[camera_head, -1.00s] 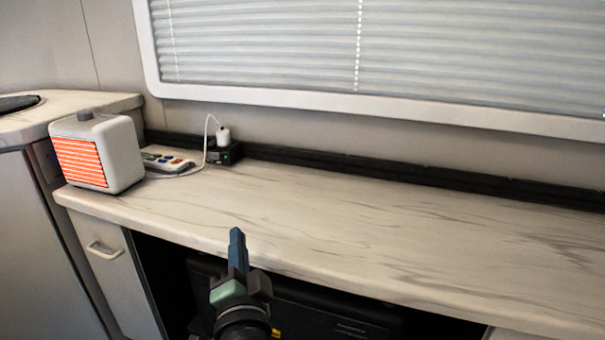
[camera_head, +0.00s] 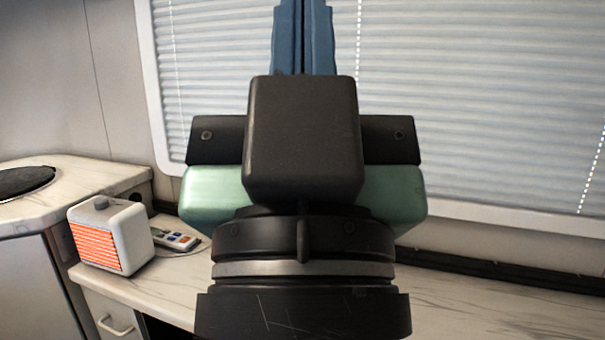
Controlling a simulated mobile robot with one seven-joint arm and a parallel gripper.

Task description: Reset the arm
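My gripper (camera_head: 304,38) fills the middle of the head view, very close to the camera and pointing up in front of the window blinds. Its two blue fingers stand side by side with almost no gap, and nothing shows between them. Their tips run past the top edge of the picture. The green and black gripper body and the wrist below it hide the middle of the counter.
The marbled counter (camera_head: 480,307) runs below the window blinds (camera_head: 480,90). A white heater with an orange grille (camera_head: 110,235) and a remote-like device (camera_head: 175,240) stand at its left. A side counter (camera_head: 85,185) is further left. The counter's visible right part is clear.

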